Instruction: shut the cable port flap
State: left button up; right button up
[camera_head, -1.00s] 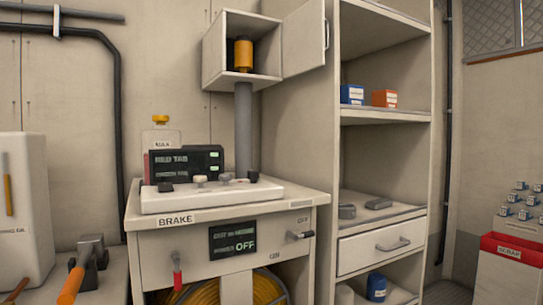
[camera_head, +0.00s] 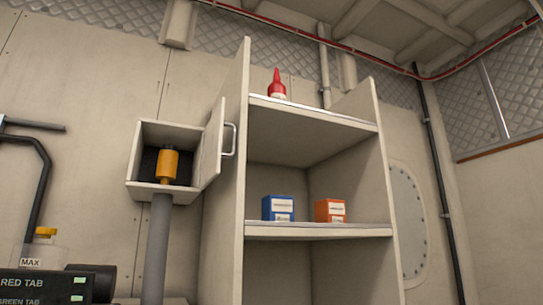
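I cannot make out a part that is clearly the cable port flap in this view. A small box (camera_head: 133,165) on a grey post (camera_head: 157,245) has its hinged door (camera_head: 212,145) standing open to the right, with a bar handle on it. An orange cylinder (camera_head: 168,165) is inside the box. A round bolted plate (camera_head: 407,220) lies flat on the wall right of the shelf unit, partly hidden by it. Neither of my grippers is in view.
A tall shelf unit (camera_head: 240,140) holds a red-capped bottle (camera_head: 277,86) on top and blue (camera_head: 278,208) and orange (camera_head: 330,211) cartons below. A dark display (camera_head: 45,285) and a clear container (camera_head: 40,257) stand at the lower left. A dark pipe (camera_head: 437,180) runs up the right wall.

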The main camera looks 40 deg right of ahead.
aim_at(212, 155)
jog(key=k+l, duration=0.1)
jog(key=l, duration=0.45)
jog(key=k+l, duration=0.1)
jog(key=l, duration=0.95)
jog(key=i+j+z, duration=0.1)
jog(key=j, duration=0.35)
jog(key=j+z, duration=0.1)
jog(key=j, duration=0.35)
jog(key=i, duration=0.05)
